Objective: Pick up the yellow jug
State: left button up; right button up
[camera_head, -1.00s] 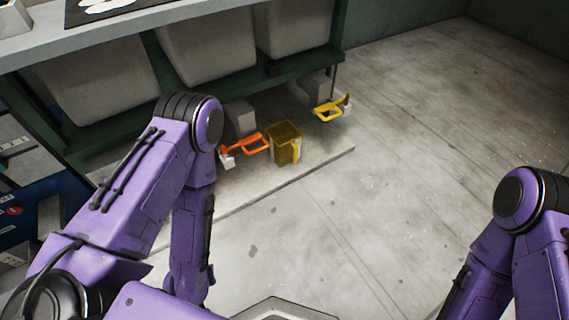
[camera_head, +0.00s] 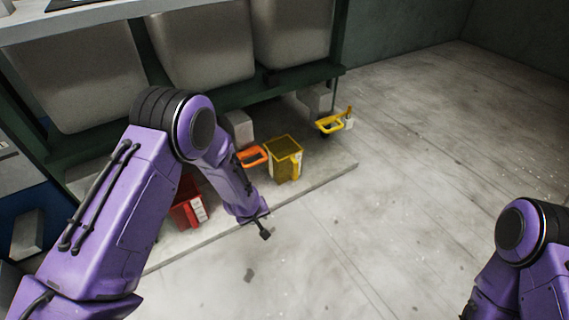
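The yellow jug (camera_head: 284,162) stands upright on the low pale slab under the shelf. It looks like an open-topped, square container with its handle facing the front right. My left arm reaches in from the left, and its dark gripper (camera_head: 262,227) hangs near the slab's front edge. It is in front of the jug and a little left of it, apart from it. The fingers are too small and dark to show whether they are open. My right forearm runs off the bottom right, and its gripper is out of the picture.
An orange-handled item (camera_head: 251,156) is just left of the jug. A red container (camera_head: 187,209) sits farther left, partly behind my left arm. A yellow-handled item (camera_head: 332,123) is at the back right. Large grey bins (camera_head: 203,45) fill the shelf above. The floor (camera_head: 400,190) at right is clear.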

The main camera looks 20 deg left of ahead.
aim_at(283, 162)
jog(key=i, duration=1.5)
